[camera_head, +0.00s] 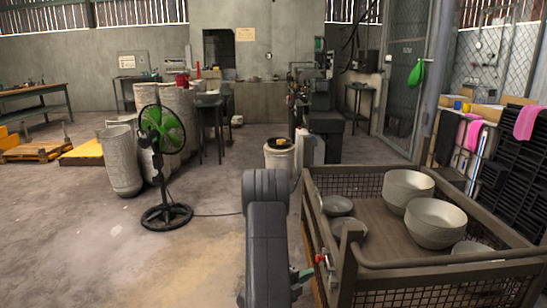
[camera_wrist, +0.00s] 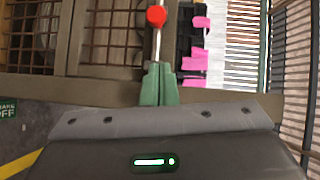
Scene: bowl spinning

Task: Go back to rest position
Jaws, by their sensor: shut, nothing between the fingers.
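My gripper (camera_wrist: 158,84) shows in the wrist view as two green fingers pressed together with nothing between them. In the head view its green tip (camera_head: 303,274) is just left of the crate's near left side, low beside my dark arm. A red knob (camera_wrist: 156,16) on a metal rod stands just beyond the fingertips in the wrist view. I cannot tell whether the fingers touch the rod. A small red part also shows by the crate in the head view (camera_head: 320,258).
A mesh-sided metal crate (camera_head: 440,263) at the right holds stacked grey bowls (camera_head: 435,222) and several others. A green-bladed fan (camera_head: 162,130) stands left, beside stacks of grey bowls (camera_head: 120,160). A white drum (camera_head: 279,158) is ahead. The floor (camera_head: 90,240) at the front left is clear.

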